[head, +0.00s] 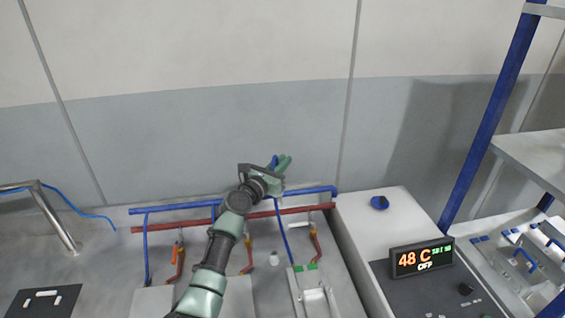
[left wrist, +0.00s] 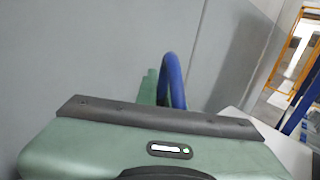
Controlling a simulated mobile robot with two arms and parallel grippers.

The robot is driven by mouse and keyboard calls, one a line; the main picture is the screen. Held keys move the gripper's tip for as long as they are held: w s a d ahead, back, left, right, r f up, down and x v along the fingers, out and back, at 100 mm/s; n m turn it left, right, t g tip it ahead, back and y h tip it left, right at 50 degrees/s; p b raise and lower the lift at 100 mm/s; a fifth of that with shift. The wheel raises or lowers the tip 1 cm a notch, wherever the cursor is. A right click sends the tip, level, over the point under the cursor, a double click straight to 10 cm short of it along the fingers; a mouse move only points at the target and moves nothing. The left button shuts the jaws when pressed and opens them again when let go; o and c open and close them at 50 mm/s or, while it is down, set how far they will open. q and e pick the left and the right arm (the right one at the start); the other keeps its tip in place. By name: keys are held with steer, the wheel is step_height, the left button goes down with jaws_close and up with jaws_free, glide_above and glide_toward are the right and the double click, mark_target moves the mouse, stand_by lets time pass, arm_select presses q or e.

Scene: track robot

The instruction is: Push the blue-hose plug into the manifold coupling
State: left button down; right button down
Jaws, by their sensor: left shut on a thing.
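My left gripper (head: 282,163) is raised in front of the grey wall, above the pipes. Its green fingers are shut on the blue-hose plug; a bit of blue hose (head: 274,160) shows at them. In the left wrist view the blue hose (left wrist: 172,82) arches up beside a green finger (left wrist: 148,88). The plug's tip is hidden by the gripper body. A manifold with a blue pipe (head: 310,191) and a red pipe (head: 165,228) runs along the wall below the gripper. I cannot make out which part is the coupling. My right gripper is not in view.
Blue hoses (head: 282,230) and orange-red fittings (head: 315,242) hang below the pipes, near pale units on the bench. A blue-framed shelf (head: 490,115) stands far right. The wall above is clear.

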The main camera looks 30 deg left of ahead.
arm_select(q)
steer(key=shift+f, duration=0.3)
steer(key=shift+f+b, duration=1.35)
steer(key=c, duration=1.5)
jaws_free()
steer(key=shift+o, duration=0.2)
steer(key=s, duration=0.7)
steer(key=shift+s+a, duration=0.3)
steer(key=shift+s, duration=0.1)
steer(key=shift+f, duration=0.1)
